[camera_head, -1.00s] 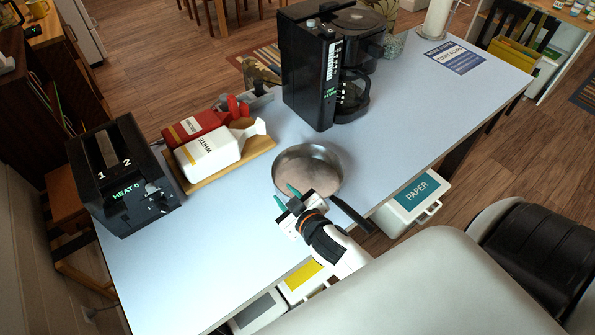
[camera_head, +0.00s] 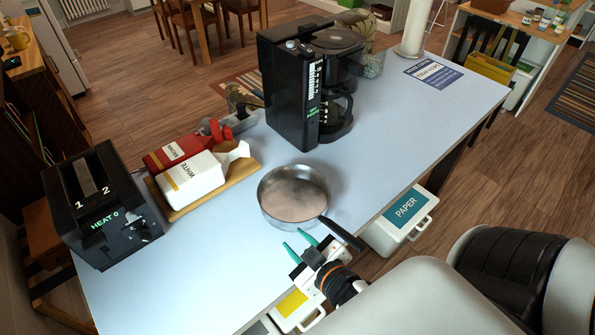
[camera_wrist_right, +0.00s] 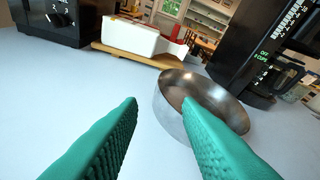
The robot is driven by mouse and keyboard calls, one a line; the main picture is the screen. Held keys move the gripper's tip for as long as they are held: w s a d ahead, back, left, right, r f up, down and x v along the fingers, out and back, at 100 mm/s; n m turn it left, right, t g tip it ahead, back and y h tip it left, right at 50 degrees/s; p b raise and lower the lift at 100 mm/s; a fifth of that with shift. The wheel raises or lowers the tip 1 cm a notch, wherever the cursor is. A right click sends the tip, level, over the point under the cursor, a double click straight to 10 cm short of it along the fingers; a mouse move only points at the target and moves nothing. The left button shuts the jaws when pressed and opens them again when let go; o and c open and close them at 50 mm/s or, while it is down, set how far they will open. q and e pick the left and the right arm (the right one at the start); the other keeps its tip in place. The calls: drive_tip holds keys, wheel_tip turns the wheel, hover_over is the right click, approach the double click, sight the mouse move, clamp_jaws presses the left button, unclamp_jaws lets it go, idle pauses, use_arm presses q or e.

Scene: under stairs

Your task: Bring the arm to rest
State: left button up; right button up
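My right gripper (camera_head: 300,243) is near the front edge of the pale blue table (camera_head: 200,270), with its green fingertips apart and nothing between them. In the right wrist view both green fingers (camera_wrist_right: 160,105) stand open. The steel pan (camera_head: 293,196) lies on the table just beyond the fingertips, its dark handle pointing to the lower right, close to my right gripper. The pan also shows in the right wrist view (camera_wrist_right: 180,122), behind the right-hand finger. My left gripper is not in view.
A black coffee maker (camera_head: 285,92) stands behind the pan. A black toaster (camera_head: 100,208) is at the left, beside a wooden board (camera_head: 181,212) with white (camera_head: 195,184) and red (camera_head: 165,154) packages. A PAPER bin (camera_head: 377,240) is below the table edge. The table's front left is clear.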

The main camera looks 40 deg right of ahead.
drive_tip(key=s+a+f+m+g, duration=0.2)
drive_tip(key=s+f+g, duration=0.3)
drive_tip(key=s+g, duration=0.4)
wheel_tip(320, 180, down, 29)
drive_tip(key=s+g+b, duration=0.1)
drive_tip(key=g+b, duration=0.2)
drive_tip(key=s+d+f+n+g+b, duration=0.1)
drive_tip(key=s+d+f+b, duration=0.1)
drive_tip(key=s+f, duration=1.4)
wheel_tip(320, 180, down, 2)
drive_tip(key=shift+s+d, duration=0.25)
drive_tip(key=shift+d, duration=0.3)
